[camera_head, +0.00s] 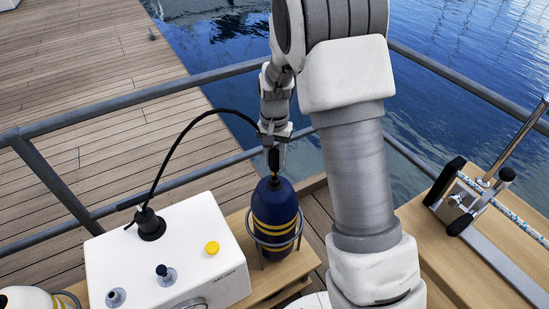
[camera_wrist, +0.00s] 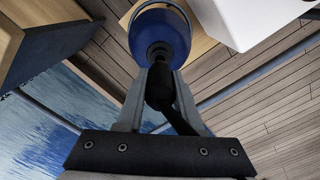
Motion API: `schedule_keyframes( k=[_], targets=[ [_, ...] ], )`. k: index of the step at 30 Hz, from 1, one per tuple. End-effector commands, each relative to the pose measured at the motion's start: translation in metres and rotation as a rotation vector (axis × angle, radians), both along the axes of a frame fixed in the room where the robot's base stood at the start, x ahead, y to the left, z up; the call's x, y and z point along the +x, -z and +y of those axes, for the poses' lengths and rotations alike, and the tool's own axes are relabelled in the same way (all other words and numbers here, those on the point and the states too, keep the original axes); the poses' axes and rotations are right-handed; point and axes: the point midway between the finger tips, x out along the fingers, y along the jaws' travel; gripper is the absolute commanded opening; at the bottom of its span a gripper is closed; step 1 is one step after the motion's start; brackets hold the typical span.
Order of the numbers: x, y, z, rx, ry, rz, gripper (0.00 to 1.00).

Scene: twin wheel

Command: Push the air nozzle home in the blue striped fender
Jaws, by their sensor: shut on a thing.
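The blue fender with yellow stripes (camera_head: 276,212) stands upright in a wire ring holder (camera_head: 283,242) on a wooden bench. My gripper (camera_head: 273,141) is above it, pointing down, shut on the black air nozzle (camera_wrist: 159,86). A black hose (camera_head: 171,158) runs from the nozzle to the white pump box (camera_head: 138,262). In the wrist view the nozzle's tip points at the dark valve in the middle of the fender's top (camera_wrist: 160,40). The tip meets or nearly meets the valve; how deep it sits I cannot tell.
The pump box carries a yellow button (camera_head: 212,247) and a dark knob (camera_head: 162,271). A white fender (camera_head: 24,299) stands at the lower left. Grey rails (camera_head: 150,94) run behind the bench. A wooden surface with metal fittings (camera_head: 470,200) lies at the right.

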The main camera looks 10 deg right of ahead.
Motion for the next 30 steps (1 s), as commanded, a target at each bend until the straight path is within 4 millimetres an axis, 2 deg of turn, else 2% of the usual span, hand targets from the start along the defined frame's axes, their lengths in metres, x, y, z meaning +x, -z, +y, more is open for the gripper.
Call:
schedule_keyframes(
  k=[14,30],
  targets=[
    [0.000,0.001,0.000,0.000,0.000,0.000,0.00],
    [0.000,0.014,0.000,0.000,0.000,0.000,0.00]
  ],
)
